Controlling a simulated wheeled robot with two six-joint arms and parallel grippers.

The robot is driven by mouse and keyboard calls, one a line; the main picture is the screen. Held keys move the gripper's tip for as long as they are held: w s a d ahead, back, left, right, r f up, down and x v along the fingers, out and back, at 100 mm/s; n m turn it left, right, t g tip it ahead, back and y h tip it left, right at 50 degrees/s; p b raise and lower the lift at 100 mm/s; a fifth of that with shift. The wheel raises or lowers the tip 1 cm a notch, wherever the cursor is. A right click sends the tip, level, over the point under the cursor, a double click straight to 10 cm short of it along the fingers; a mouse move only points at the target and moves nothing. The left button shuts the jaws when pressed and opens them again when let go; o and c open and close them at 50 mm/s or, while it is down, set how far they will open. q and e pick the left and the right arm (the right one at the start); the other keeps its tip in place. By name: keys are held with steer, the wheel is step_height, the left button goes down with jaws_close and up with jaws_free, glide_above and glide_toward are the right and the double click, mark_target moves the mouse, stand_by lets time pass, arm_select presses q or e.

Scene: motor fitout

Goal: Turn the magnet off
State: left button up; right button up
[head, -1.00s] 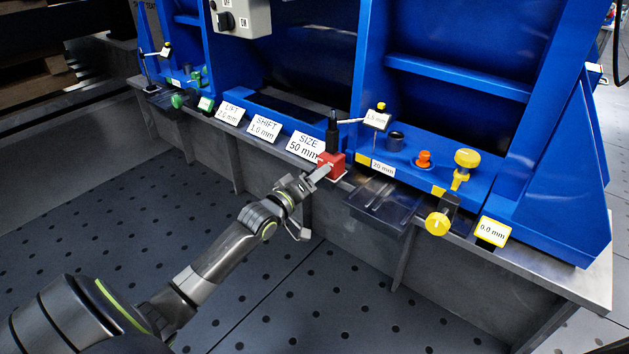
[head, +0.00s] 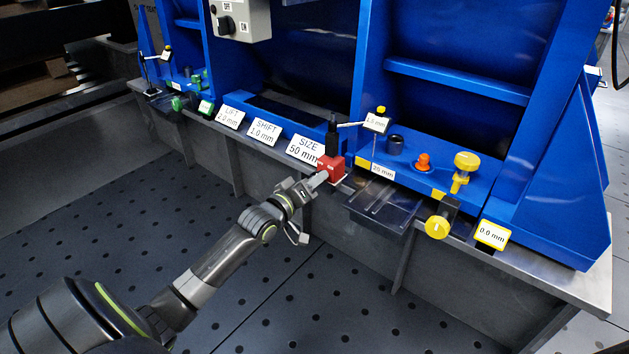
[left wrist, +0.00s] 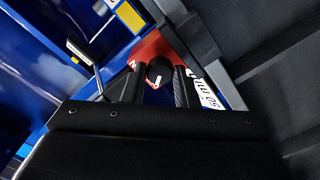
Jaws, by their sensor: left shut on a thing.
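The magnet is a red block (head: 336,163) on the grey steel ledge at the foot of the blue frame, at the base of a black post. In the left wrist view its red body (left wrist: 150,48) shows behind a round black knob (left wrist: 158,70) with a white mark. My left gripper (head: 320,179) reaches the block's near side. In the left wrist view its two dark fingers stand on either side of the knob, shut on it. The fingers hide part of the knob and block. My right gripper is not in view.
White cards, one reading SIZE 50 mm (head: 304,149), stand left of the magnet. A dial indicator (head: 376,123) on the black post is close above it. A dark tray (head: 381,208) and yellow knobs (head: 437,227) lie to the right. A grey ON/OFF switch box (head: 240,20) hangs above.

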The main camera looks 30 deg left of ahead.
arm_select(q)
steer(key=shift+m+b, duration=1.1)
steer(key=shift+m, duration=6.4)
steer(key=o, duration=1)
